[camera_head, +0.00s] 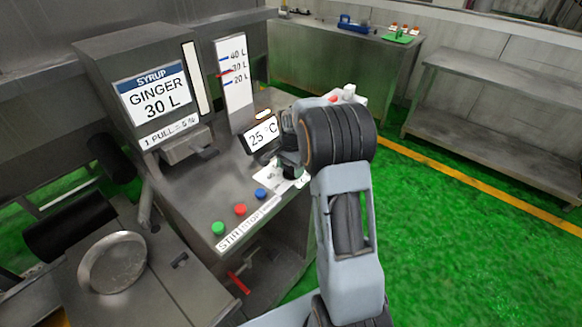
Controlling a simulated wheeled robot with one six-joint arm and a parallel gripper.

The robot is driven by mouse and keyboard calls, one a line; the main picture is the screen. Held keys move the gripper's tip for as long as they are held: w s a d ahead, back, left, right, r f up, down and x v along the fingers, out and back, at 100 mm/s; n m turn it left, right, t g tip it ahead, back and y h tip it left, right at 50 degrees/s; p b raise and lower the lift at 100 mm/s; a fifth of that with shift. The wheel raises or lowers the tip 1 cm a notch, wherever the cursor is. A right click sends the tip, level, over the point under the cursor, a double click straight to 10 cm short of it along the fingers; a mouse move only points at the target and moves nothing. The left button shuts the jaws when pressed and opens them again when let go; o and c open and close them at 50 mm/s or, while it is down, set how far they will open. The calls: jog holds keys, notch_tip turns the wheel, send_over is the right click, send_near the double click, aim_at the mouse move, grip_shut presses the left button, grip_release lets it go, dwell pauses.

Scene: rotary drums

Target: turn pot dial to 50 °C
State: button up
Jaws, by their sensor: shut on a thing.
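The small white display (263,132) on the steel console reads "25 °C". My gripper (289,160) is just right of and below this display, over the console top, and points down. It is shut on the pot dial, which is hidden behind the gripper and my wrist. Part of a white marked plate (268,180) shows below the gripper; its marks are too small to read. My grey arm comes up from the bottom right and covers the console's right side.
Green, red and blue buttons (240,210) sit in front on the console, labelled STIR and STOP. A syrup box (150,95) reads "GINGER 30 L". A level gauge (234,85) stands behind the display. Open green floor (450,240) lies right, with steel tables beyond.

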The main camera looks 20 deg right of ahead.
jog(key=o, duration=0.9)
jog(key=shift+o, duration=0.2)
notch_tip(320, 180, up, 14)
dwell(0.5)
jog(key=s+a+f+n+t, duration=0.1)
jog(key=s+a+n, duration=0.4)
jog(key=s, duration=0.6)
jog(key=s+a+f+n+t, duration=0.1)
jog(key=s+a+n+t, duration=0.1)
jog(key=s+a+n, duration=0.3)
jog(key=s+n, duration=0.3)
jog(key=s, duration=0.3)
jog(key=shift+s+a+f+t, duration=0.2)
jog(key=shift+s+f+t, duration=0.1)
jog(key=shift+f+t, duration=0.1)
